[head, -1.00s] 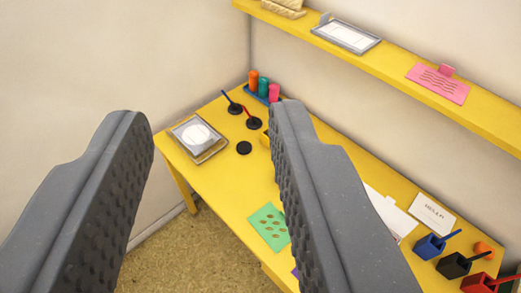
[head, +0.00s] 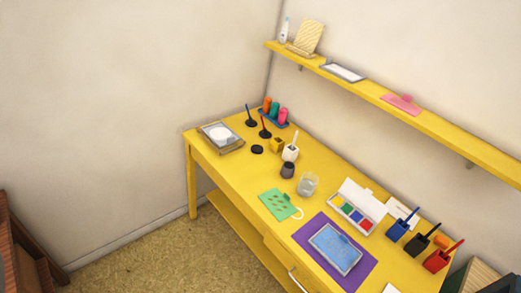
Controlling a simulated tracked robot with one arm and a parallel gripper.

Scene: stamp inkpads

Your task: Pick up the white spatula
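No clear white spatula can be made out. A white handle (head: 294,138) stands upright in a small white pot (head: 290,153) near the middle of the yellow table (head: 236,167). It is too small to tell whether this is the spatula. My gripper is out of view.
Near the pot stand a dark cup (head: 287,170), a clear glass (head: 308,184) and a yellow block (head: 277,145). A stamp inkpad set (head: 369,199), purple mat (head: 360,274), green card (head: 274,204) and colored pots (head: 397,231) cover the right part. A yellow shelf (head: 376,94) runs above.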

